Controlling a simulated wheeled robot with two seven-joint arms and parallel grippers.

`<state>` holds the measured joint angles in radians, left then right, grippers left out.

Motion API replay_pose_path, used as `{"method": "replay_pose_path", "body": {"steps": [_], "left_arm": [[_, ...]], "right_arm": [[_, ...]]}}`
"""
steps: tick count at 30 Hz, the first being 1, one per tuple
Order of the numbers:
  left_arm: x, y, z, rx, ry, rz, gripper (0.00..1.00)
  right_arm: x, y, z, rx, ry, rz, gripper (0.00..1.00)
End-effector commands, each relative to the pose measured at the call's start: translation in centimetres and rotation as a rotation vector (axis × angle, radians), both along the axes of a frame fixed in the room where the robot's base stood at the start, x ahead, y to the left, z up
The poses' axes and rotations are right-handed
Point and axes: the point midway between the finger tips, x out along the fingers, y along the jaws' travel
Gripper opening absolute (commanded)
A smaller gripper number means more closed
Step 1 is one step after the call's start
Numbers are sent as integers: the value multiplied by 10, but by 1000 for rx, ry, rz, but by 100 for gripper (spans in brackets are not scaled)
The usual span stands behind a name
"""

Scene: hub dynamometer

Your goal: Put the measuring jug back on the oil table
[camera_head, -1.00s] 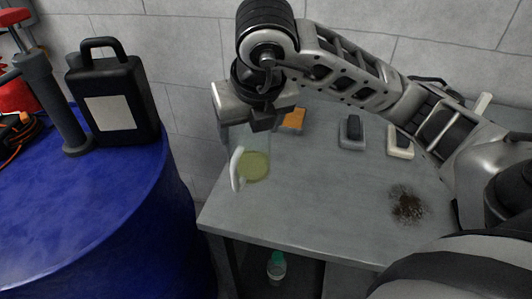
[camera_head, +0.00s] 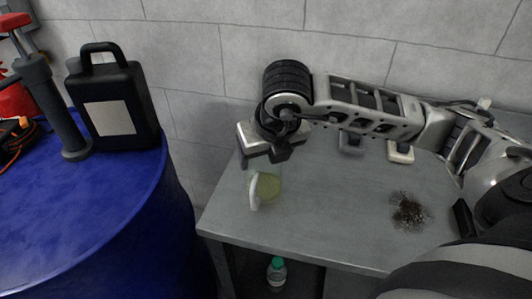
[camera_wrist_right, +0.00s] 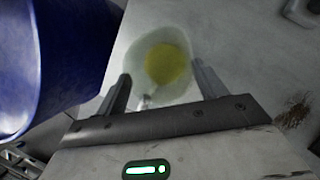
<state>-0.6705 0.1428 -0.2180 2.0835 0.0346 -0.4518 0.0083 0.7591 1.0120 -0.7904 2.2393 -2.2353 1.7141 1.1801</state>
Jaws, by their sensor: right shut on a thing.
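The measuring jug (camera_head: 267,187) is see-through with a white handle and holds a yellow-green liquid. It also shows in the right wrist view (camera_wrist_right: 160,95), between my gripper's two fingers. My right gripper (camera_head: 263,163) is shut on the jug from above, near its rim. The jug is upright or nearly so, over the left part of the grey table (camera_head: 310,215). I cannot tell whether its base touches the tabletop. My left gripper is not in view.
A blue drum (camera_head: 90,215) stands left of the table, with a black canister (camera_head: 113,100) on it. A dark speckled patch (camera_head: 409,211) lies on the table's right. Small blocks (camera_head: 400,151) sit at the back. A green-capped bottle (camera_head: 276,271) stands below. The table's middle is clear.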

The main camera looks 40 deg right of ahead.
Motion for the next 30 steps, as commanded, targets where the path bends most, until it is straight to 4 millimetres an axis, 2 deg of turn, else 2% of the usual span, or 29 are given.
{"method": "replay_pose_path", "body": {"steps": [1,2,4,12,15,17,30], "left_arm": [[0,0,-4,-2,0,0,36],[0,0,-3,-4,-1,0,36],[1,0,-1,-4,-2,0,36],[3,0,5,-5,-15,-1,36],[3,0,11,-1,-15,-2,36],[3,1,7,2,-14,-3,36],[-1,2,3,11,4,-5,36]], "right_arm": [[0,0,-4,1,-1,0,26],[0,0,-3,1,0,0,73],[0,0,-2,1,0,0,92],[0,0,-1,1,0,0,92],[0,0,4,1,1,0,92],[-2,1,8,2,-3,2,92],[-35,9,91,1,-5,3,92]]}}
